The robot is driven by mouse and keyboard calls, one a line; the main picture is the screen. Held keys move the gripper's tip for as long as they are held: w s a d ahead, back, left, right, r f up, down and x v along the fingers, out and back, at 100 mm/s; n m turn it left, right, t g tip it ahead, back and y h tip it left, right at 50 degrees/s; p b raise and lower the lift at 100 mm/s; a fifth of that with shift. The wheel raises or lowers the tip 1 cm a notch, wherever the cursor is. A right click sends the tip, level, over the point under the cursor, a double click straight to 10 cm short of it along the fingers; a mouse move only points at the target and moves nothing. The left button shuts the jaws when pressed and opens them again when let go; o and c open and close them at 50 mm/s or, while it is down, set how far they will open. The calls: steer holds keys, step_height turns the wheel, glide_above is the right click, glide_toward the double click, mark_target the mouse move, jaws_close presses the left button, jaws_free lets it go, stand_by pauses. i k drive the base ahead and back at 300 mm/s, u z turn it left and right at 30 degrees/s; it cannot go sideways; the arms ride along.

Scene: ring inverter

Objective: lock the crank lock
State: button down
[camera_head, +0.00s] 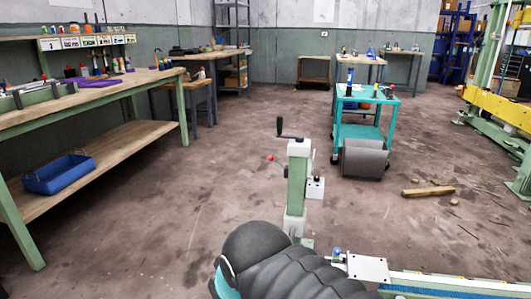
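The likely crank lock is a crank (280,127) with a black upright handle and short arm, on the white head (299,148) of a green post (297,183). A small red knob (270,157) shows left of the post. A small white box (315,188) is on the post's right side. I cannot tell whether the lock is locked. My dark, ribbed arm fills the bottom centre, in front of the post's foot. My gripper is not in view.
A conveyor with a blue belt (440,293) and white plate (367,268) lies at the bottom right. A workbench (90,105) stands left, a teal cart (365,95) behind right, with a grey bin (364,158) before it. Wood (428,191) lies on the floor.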

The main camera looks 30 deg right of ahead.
mark_target(270, 157)
steer(key=z, duration=0.4)
steer(key=i, duration=0.75)
steer(key=z, duration=1.05)
steer(key=i, duration=0.25)
steer(key=z, duration=0.1)
